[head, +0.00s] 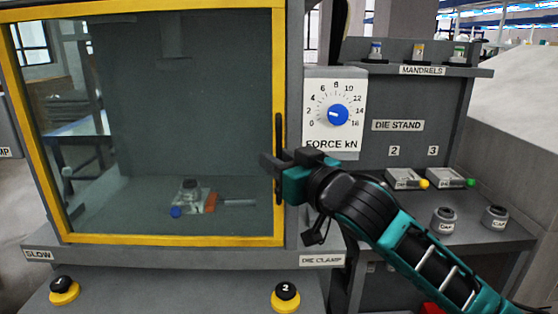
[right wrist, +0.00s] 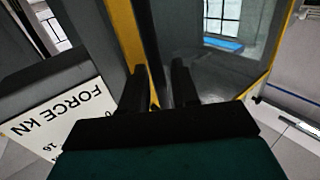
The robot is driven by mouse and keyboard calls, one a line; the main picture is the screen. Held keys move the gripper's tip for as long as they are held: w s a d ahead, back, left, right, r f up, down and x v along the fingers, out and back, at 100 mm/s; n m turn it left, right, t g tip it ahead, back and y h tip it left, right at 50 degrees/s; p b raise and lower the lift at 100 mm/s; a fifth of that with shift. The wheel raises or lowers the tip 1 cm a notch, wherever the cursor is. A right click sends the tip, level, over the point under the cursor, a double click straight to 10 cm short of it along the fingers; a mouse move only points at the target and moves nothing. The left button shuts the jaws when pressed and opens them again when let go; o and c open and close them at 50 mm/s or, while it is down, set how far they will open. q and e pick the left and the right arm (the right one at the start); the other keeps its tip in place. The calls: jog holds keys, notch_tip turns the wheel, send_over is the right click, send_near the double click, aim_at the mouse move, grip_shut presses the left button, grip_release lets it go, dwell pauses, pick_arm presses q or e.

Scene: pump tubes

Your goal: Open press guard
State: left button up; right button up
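The press guard is a clear pane in a yellow frame (head: 180,240), and it looks closed across the front of the grey press. Its black upright handle (head: 279,125) is on the right side of the frame. My right gripper (head: 277,164) is at the handle's middle, in front of the frame's right side. In the right wrist view its two fingers (right wrist: 160,88) stand apart, with the yellow frame (right wrist: 124,35) and a dark strip showing between them. Contact with the handle cannot be made out. My left gripper is not in view.
A force dial (head: 338,115) is just right of the guard, close to my right gripper. A die stand (head: 400,160) with small parts is to the right. A fixture (head: 190,195) sits behind the pane.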

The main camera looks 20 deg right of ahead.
jog(key=shift+c, duration=0.3)
grip_shut()
dwell(0.3)
